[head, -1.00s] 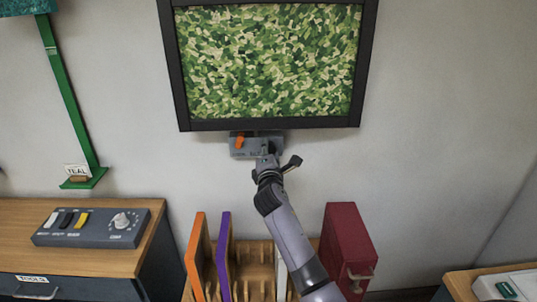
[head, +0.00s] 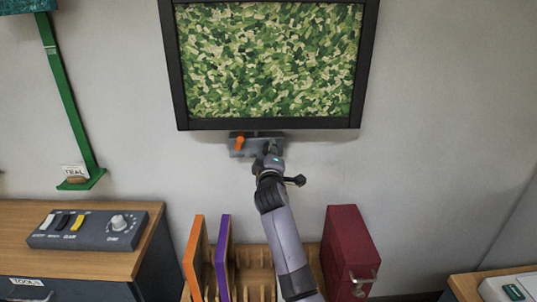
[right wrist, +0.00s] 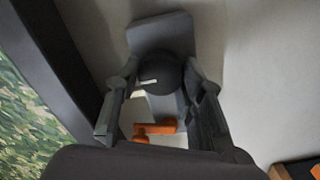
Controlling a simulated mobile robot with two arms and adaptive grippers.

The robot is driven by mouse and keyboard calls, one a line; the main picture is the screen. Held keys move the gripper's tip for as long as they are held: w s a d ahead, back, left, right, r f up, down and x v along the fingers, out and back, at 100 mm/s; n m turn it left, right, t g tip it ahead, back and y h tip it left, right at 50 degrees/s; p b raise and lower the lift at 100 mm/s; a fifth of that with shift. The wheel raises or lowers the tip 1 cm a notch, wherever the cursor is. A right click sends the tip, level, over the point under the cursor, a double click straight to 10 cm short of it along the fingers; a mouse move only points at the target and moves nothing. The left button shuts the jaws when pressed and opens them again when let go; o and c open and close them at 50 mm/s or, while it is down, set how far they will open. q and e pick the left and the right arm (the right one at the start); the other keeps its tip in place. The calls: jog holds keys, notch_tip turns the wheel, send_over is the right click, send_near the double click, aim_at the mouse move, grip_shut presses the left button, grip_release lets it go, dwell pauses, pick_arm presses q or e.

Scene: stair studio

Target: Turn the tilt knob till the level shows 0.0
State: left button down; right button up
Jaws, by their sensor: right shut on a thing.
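A small grey unit (head: 245,153) is on the wall just under the framed green picture (head: 270,62). The tilt knob (right wrist: 168,72), round and dark with a short white mark, sits between the fingers of my right gripper (right wrist: 163,98) in the right wrist view. The gripper is shut on the knob; in the head view it also shows (head: 269,158) at the unit's right part and hides the knob. An orange lever (head: 239,143) is on the unit's left part; it also shows in the right wrist view (right wrist: 155,130). I cannot read any level value.
Below my right arm stands a rack with an orange panel (head: 195,260), a purple panel (head: 223,258) and a dark red box (head: 350,250). A grey control box (head: 88,230) is on the left cabinet. The wall at right is clear.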

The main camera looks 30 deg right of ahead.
jog(key=shift+f+m, duration=0.1)
jog(key=shift+m, duration=0.4)
jog(key=o, duration=1.1)
jog(key=shift+o, duration=0.2)
jog(key=v, duration=1.2)
jog(key=shift+d, duration=0.1)
